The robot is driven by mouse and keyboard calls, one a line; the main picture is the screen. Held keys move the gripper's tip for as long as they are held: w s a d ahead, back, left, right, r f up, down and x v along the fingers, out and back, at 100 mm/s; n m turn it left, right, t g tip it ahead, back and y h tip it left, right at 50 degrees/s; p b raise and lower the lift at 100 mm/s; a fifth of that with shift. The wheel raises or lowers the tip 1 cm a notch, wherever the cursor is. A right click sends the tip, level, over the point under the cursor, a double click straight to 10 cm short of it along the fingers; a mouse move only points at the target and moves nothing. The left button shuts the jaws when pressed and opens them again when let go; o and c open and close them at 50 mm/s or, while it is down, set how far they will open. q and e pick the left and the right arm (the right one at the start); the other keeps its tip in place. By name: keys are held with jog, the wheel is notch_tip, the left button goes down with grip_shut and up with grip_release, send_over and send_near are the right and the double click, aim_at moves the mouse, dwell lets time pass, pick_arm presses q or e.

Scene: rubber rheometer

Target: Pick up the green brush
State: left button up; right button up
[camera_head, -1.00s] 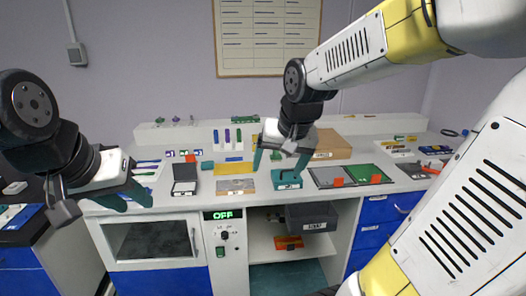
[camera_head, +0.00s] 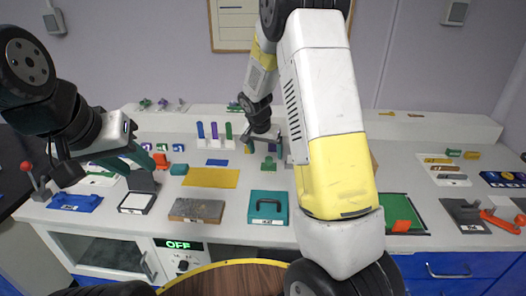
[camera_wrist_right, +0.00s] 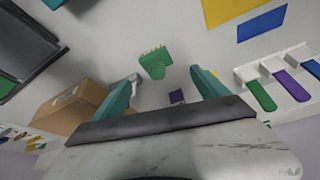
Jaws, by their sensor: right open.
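The green brush (camera_wrist_right: 153,66) lies on the bench top in the right wrist view, its pale bristles toward the top of the picture. It is ahead of my open right gripper (camera_wrist_right: 163,86), roughly in line with the gap between the teal fingers and not held. In the head view the brush (camera_head: 268,163) shows as a small green shape just below my right gripper (camera_head: 265,149), partly hidden by my right arm. My left gripper (camera_head: 135,160) is over the left part of the bench; its finger gap is unclear.
A rack of purple, blue and green tools (camera_head: 214,137) stands left of the brush. A yellow mat (camera_head: 211,178), a teal case (camera_head: 268,205) and a grey slab (camera_head: 196,211) lie nearer me. A cardboard box (camera_wrist_right: 72,106) is beside the right gripper.

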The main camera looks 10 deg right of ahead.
aim_at(268, 159)
jog(key=shift+w+d+f, duration=0.15)
jog(key=shift+w+f, duration=0.1)
jog(key=shift+f, duration=0.15)
jog(key=x, duration=0.7)
jog(key=shift+s+d+f, duration=0.1)
jog(key=shift+s+f, duration=0.05)
jog(key=shift+s, duration=0.2)
jog(key=c, duration=1.5)
notch_tip(268, 159, up, 10)
jog(key=shift+r, duration=0.1)
jog(key=shift+c, duration=0.2)
